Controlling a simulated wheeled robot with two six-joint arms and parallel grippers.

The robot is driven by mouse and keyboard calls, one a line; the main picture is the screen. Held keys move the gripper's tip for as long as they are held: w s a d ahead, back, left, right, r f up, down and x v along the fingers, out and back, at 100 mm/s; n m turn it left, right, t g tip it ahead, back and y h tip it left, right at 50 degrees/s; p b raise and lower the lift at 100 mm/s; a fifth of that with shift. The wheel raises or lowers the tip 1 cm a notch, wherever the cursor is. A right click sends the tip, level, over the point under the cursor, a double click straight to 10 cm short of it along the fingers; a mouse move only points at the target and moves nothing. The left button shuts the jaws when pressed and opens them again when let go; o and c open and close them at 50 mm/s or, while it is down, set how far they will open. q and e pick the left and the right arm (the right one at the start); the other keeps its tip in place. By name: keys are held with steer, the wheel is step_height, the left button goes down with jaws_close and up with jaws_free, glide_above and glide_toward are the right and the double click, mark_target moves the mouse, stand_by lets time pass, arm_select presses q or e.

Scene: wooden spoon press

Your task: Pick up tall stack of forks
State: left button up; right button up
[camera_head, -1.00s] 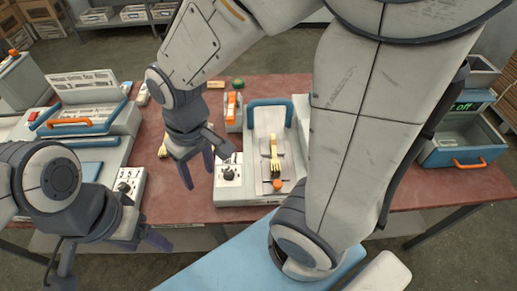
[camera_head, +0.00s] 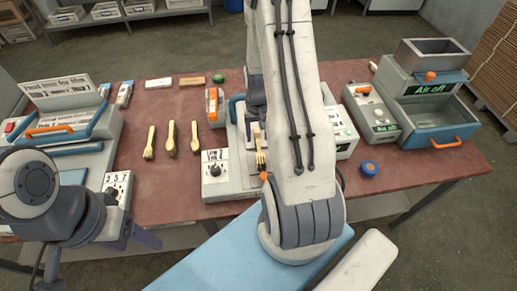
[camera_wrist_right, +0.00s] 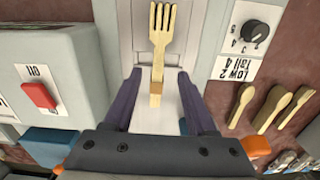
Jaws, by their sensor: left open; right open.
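A wooden fork stack (camera_head: 260,152) lies in the middle press, tines toward the front edge in the head view. The right wrist view shows it from above as a pale wooden fork (camera_wrist_right: 160,32), with its handle end toward my gripper. My right gripper (camera_wrist_right: 158,76) is open, its dark purple fingers on either side of the handle, apart from it. In the head view my right arm hides most of that gripper. My left gripper (camera_head: 133,238) is open and empty at the lower left, away from the forks.
Three wooden piles, a fork-shaped one (camera_head: 149,143) and two others (camera_head: 171,139) (camera_head: 195,137), lie left of the press. A control box with a dial (camera_head: 215,170) adjoins them. A blue cap (camera_head: 369,169) lies right of the press.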

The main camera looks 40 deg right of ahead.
mark_target(259, 144)
steer(key=shift+s+f+p, duration=0.1)
steer(key=shift+f+p, duration=0.25)
steer(key=shift+f, duration=0.25)
step_height(259, 144, down, 3)
steer(key=shift+s+f+p, duration=0.1)
steer(key=shift+f+p, duration=0.05)
steer(key=shift+p, duration=0.45)
steer(key=shift+f, duration=0.45)
jaws_close()
